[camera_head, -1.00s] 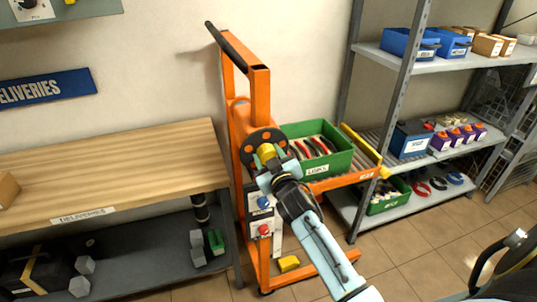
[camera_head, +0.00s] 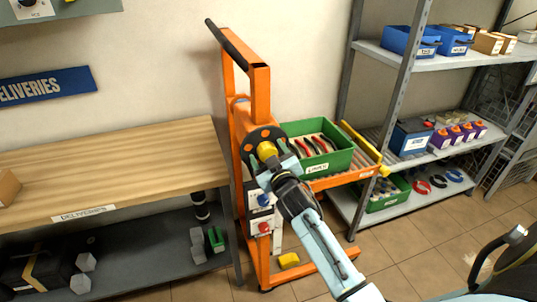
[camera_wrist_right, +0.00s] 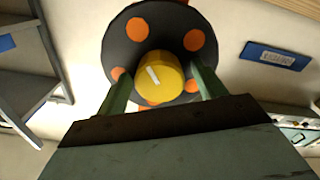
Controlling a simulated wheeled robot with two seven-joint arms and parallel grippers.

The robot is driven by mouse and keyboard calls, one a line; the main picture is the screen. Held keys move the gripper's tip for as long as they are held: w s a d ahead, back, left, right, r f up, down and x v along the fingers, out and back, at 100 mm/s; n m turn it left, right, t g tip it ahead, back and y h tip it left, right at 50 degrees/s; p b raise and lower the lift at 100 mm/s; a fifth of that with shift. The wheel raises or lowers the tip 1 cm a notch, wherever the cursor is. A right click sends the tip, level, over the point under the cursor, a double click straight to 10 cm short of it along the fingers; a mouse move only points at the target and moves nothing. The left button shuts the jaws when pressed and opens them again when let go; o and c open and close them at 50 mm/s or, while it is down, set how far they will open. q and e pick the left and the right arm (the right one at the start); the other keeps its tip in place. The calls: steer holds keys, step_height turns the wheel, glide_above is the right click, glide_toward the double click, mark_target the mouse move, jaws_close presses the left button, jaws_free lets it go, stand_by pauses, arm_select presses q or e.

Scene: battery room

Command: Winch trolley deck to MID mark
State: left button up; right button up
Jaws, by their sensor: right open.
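The orange trolley (camera_head: 258,95) stands against the wall between the bench and the shelving. Its deck (camera_head: 345,178) sticks out to the right and carries a green bin (camera_head: 345,160) of red- and black-handled tools. The black winch wheel (camera_head: 249,137) with orange dots faces me and has a yellow knob (camera_head: 267,151). My right gripper (camera_head: 272,164) is at the wheel. In the right wrist view the gripper (camera_wrist_right: 162,82) is open, one finger on each side of the yellow knob (camera_wrist_right: 165,78), with gaps visible. Any height marks on the mast are not readable. My left gripper is not in view.
A wooden bench (camera_head: 120,165) labelled deliveries is close on the left. Grey shelving (camera_head: 385,120) with blue boxes and bins is on the right. A control panel (camera_head: 263,222) with blue and red knobs sits below the wheel. A yellow block (camera_head: 289,260) is low at the trolley's base.

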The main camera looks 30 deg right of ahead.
steer(key=shift+s, duration=0.15)
steer(key=v, duration=1.3)
steer(key=shift+a, duration=0.1)
stand_by(0.9)
steer(key=s+a+f+g+y+b, duration=0.1)
steer(key=s+a+f+g, duration=0.15)
steer(key=f, duration=0.85)
steer(key=s+a+f+g+y, duration=0.1)
steer(key=s+a+f+g, duration=0.15)
steer(key=f, duration=0.85)
steer(key=s+a+f+g+y+b, duration=0.1)
steer(key=s+a+f+g, duration=0.2)
steer(key=f, duration=0.8)
steer(key=s+f+g, duration=0.3)
steer(key=s+f, duration=0.4)
steer(key=s, duration=0.3)
steer(key=s+d+f+g, duration=0.1)
steer(key=s+f+g, duration=0.1)
steer(key=s+f, duration=0.5)
steer(key=s+d+f+g+y, duration=0.1)
steer(key=s+f+g, duration=0.2)
steer(key=s, duration=1.2)
step_height(320, 180, down, 4)
steer(key=shift+r+g+b, duration=0.1)
steer(key=shift+g+b, duration=0.2)
steer(key=shift+b, duration=0.1)
